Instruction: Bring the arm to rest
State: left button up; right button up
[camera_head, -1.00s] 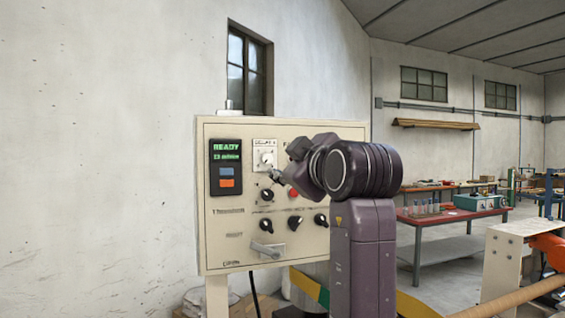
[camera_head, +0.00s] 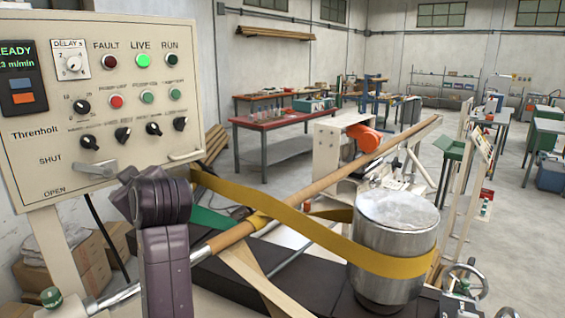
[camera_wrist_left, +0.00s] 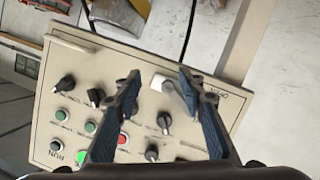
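My left arm (camera_head: 163,225) stands purple at the lower left of the head view, in front of the panel's lower right corner. Its fingers are mostly hidden there. In the left wrist view my left gripper (camera_wrist_left: 158,78) has its two blue fingers spread apart with nothing held between them. Beyond the fingers is the cream control panel (camera_head: 60,185), with knobs, lamps and a grey lever (camera_head: 96,169) by the SHUT and OPEN marks. The lever (camera_wrist_left: 178,98) shows just behind the fingertips. The green LIVE lamp (camera_head: 143,60) is lit. My right gripper is not in view.
A steel drum (camera_head: 392,245) wrapped by a yellow strap (camera_head: 310,230) stands at right. A long brown tube (camera_head: 330,182) runs diagonally past my arm. Cardboard boxes (camera_head: 85,265) lie below the panel. A red-topped table (camera_head: 285,118) stands behind.

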pick_arm(q)
jog(key=s+d+f+m+g+h, duration=0.1)
jog(key=s+f+m+h, duration=0.2)
jog(key=f, duration=0.7)
jog(key=s+d+f+m+g, duration=0.15)
jog(key=s+f, duration=0.35)
jog(key=f, duration=0.5)
jog(key=s+d+f+m+h, duration=0.1)
jog(key=s+f+m+h, duration=0.2)
jog(key=f, duration=0.7)
jog(key=s+d+f+m+g+h, duration=0.1)
jog(key=s+d+f+m+g, duration=0.15)
jog(key=s+f, duration=0.45)
jog(key=s+d+f+m+g+h, duration=0.15)
jog(key=s+d+f, duration=0.25)
jog(key=s, duration=0.7)
jog(key=s+d+f+m+g+h, duration=0.1)
jog(key=s+d+f+m+h, duration=0.3)
jog(key=s, duration=0.6)
notch_tip(320, 180, down, 30)
jog(key=s+a+g+y+b, duration=0.1)
jog(key=s+g+y, duration=0.1)
jog(key=y, duration=0.1)
jog(key=s+a+f+b, duration=0.1)
jog(key=s+a+f, duration=0.2)
jog(key=s+f, duration=1.2)
jog(key=shift+s+g, duration=0.35)
jog(key=shift+s, duration=0.4)
